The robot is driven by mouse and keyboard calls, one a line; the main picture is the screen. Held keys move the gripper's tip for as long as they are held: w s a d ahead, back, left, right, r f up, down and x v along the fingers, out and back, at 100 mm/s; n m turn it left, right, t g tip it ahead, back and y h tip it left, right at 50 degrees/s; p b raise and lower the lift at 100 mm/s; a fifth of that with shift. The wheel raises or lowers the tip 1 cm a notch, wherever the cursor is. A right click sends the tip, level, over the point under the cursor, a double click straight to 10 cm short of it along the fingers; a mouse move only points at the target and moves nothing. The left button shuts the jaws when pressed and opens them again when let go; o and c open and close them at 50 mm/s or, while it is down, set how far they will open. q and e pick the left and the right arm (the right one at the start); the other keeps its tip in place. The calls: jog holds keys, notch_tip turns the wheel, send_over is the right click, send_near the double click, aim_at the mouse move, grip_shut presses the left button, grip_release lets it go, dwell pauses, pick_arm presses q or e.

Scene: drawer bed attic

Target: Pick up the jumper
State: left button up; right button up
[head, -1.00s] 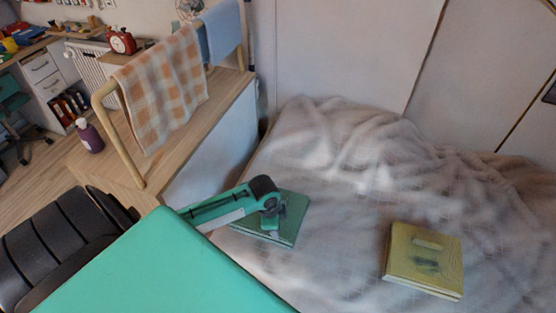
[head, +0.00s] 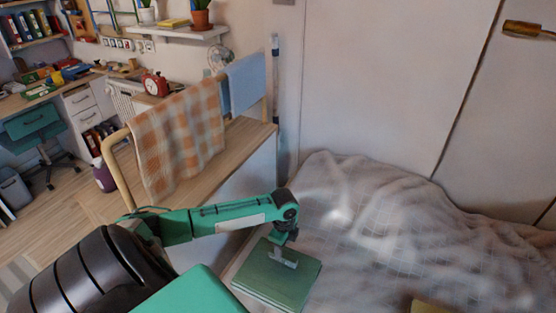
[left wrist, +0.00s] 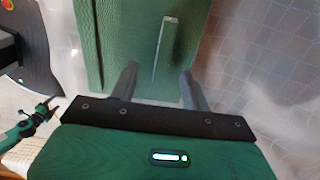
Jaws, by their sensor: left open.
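The jumper looks to be the green folded knit piece (head: 262,286) lying flat on the bed, with a pale grey bar standing on its top. In the left wrist view the green knit (left wrist: 110,35) fills the top middle, and the grey bar (left wrist: 166,48) runs toward my jaws. My left gripper (head: 285,257) is over the green piece. Its two fingers (left wrist: 158,75) are apart, one on each side of the bar's near end, and nothing is clamped. I cannot tell their height above the knit. A small green arm end (left wrist: 45,110) at the left looks like mine; its jaws are unclear.
A yellow folded piece (head: 430,306) shows at the bottom edge. A rumpled pale blanket (head: 400,225) covers the bed. A wooden rail with a checked cloth (head: 180,140) and a blue cloth (head: 245,85) stands left of the bed. White panels (head: 365,90) close off the back.

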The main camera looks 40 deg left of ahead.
aim_at(277, 272)
pick_arm(q)
jog(key=shift+w+f, duration=0.2)
jog(key=shift+f, duration=2.65)
grip_shut()
